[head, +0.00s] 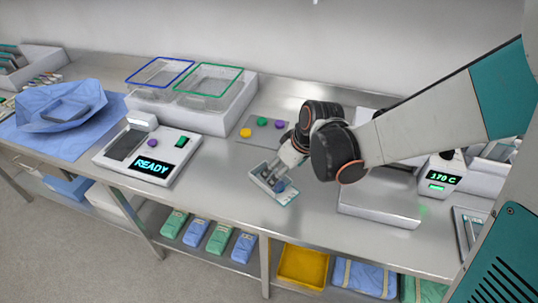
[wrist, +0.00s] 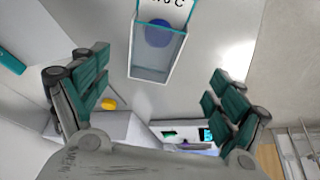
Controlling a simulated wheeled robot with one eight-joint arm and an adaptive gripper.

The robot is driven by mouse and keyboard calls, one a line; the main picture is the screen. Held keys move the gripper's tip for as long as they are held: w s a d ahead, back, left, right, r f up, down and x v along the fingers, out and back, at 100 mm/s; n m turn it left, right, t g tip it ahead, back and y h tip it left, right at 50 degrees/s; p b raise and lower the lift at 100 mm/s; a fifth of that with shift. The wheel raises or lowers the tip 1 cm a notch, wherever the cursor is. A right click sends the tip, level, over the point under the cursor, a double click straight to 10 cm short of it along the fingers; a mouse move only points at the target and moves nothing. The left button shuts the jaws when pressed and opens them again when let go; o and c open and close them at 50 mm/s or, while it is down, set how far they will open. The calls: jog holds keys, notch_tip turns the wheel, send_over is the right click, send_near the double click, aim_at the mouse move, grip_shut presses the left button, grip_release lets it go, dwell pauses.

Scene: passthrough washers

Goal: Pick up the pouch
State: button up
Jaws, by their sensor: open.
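The pouch (head: 266,186) lies flat on the steel counter in the middle of the head view. It is clear with a teal edge, a white end with dark lettering, and a round blue item inside. In the wrist view the pouch (wrist: 150,66) is at the top centre, its lettered end cut off by the frame edge. My gripper (head: 281,172) is over the pouch in the head view and hides part of it. In the wrist view my gripper's (wrist: 160,92) fingers are wide apart with nothing between them, the pouch showing beyond them.
A mat with coloured discs (head: 262,129) lies behind the pouch. A READY device (head: 147,155) stands left, before a white bin (head: 190,112) with framed baskets. A metal box (head: 380,202) and a 170 C unit (head: 441,176) stand right. Bare counter lies in front and left of the pouch.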

aim_at(278, 185)
jog(key=b+x, duration=0.1)
jog(key=x, duration=0.3)
jog(key=shift+w+b+x, duration=0.2)
jog(key=shift+b+x, duration=0.2)
jog(key=shift+x, duration=0.5)
jog(key=shift+w+b+x, duration=0.2)
jog(key=shift+b+x, duration=0.15)
jog(key=shift+x, duration=0.55)
jog(key=shift+w+b+x, duration=0.2)
jog(key=shift+b+x, duration=0.2)
jog(key=shift+x, duration=0.5)
jog(key=shift+r, duration=0.2)
jog(key=shift+c, duration=0.3)
jog(key=c, duration=1.1)
jog(key=shift+r, duration=0.1)
